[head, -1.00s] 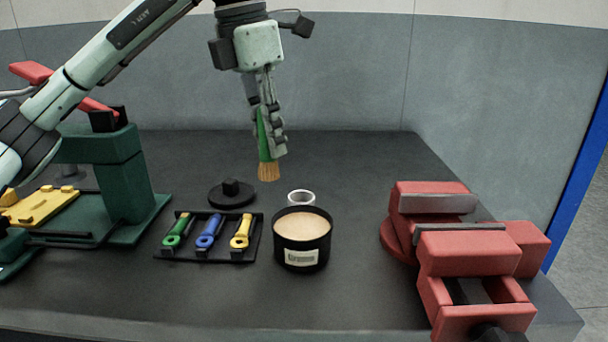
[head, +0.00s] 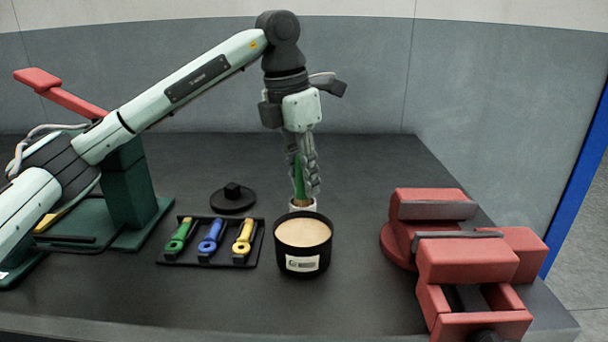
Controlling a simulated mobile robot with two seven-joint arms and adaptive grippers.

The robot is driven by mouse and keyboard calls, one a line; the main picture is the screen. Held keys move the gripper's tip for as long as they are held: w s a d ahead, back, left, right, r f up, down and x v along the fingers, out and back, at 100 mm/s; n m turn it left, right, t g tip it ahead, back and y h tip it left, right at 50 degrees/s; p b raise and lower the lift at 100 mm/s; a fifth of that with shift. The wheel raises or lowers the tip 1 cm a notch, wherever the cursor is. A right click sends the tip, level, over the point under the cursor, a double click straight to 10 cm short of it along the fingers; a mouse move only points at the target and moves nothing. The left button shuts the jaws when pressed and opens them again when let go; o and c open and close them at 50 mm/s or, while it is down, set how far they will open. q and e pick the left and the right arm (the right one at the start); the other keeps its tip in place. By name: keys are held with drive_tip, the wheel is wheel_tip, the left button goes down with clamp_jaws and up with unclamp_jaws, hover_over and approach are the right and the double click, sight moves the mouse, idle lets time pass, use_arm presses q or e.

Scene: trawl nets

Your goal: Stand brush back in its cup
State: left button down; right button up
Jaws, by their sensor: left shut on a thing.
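My left gripper (head: 306,186) points down at the middle of the bench, shut on the green handle of the brush (head: 299,178). The brush is upright with its tan bristles down, at the mouth of the white cup (head: 316,207). The cup stands behind a black tub, which hides most of it. Only a little of the bristles shows; I cannot tell how deep they are in the cup. My right gripper is not in view.
The black tub (head: 303,261) with tan contents stands just in front of the cup. A black rack (head: 210,264) holds green, blue and yellow tools. A black lid (head: 233,203) lies behind it. A red vise (head: 468,258) is at right, a green press (head: 125,185) at left.

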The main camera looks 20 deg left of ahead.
use_arm(q)
drive_tip(key=shift+f, duration=0.1)
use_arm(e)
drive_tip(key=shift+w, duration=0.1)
use_arm(q)
drive_tip(key=c, duration=1.4)
unclamp_jaws()
drive_tip(key=shift+o, duration=0.3)
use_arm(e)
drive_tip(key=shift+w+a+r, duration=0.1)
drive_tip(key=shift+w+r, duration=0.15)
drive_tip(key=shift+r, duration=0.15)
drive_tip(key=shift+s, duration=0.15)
